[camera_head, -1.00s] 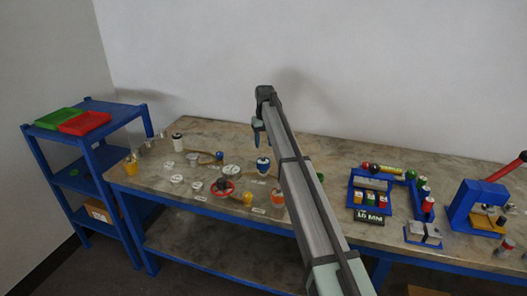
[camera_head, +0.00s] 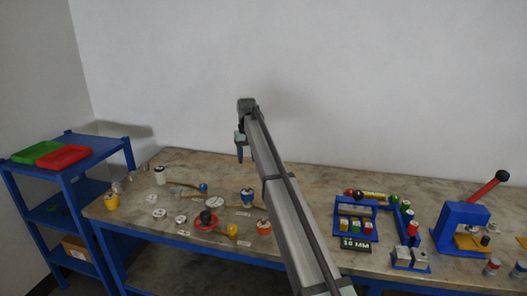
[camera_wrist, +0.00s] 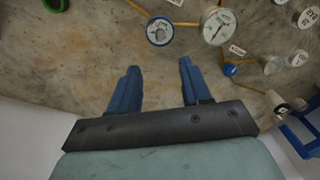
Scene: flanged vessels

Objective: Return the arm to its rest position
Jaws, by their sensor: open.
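My gripper (camera_head: 240,150) is held in the air above the back of the bench, at the end of my extended arm. In the wrist view its two blue fingers (camera_wrist: 158,64) are spread apart with nothing between them. A blue-rimmed vessel (camera_head: 247,196) stands on the bench below the gripper; a blue-ringed round top (camera_wrist: 160,31) shows beyond the fingertips in the wrist view. An orange vessel (camera_head: 264,227) and a red flanged piece with a dark top (camera_head: 206,220) stand nearer the front. The gripper appears clear of everything.
The stone-topped bench (camera_head: 300,172) also carries small white-topped parts, a blue rack (camera_head: 355,222) and a blue press with a red lever (camera_head: 462,226). A blue shelf (camera_head: 96,160) with green and red trays stands at left. The wall is behind the bench.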

